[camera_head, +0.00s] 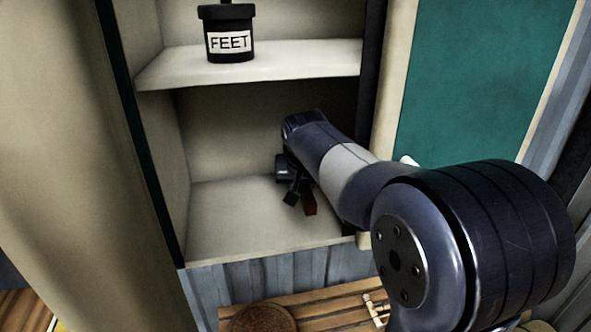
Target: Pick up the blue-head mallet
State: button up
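My gripper (298,194) is inside the lower compartment of an open cupboard, above the bare lower shelf (225,215), pointing down. My arm comes in from the right and hides part of the compartment. I cannot make out a blue mallet head. The fingers are small and dark, so their opening cannot be told.
A black jar labelled FEET (229,42) stands on the upper shelf (280,62). The cupboard's side walls are close around the arm. A teal panel (470,75) is at right. Below are a slatted wooden surface (320,300), a round brown thing (262,320) and small pale fittings (376,308).

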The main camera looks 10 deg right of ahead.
grip_shut()
jog(key=shift+r, duration=0.2)
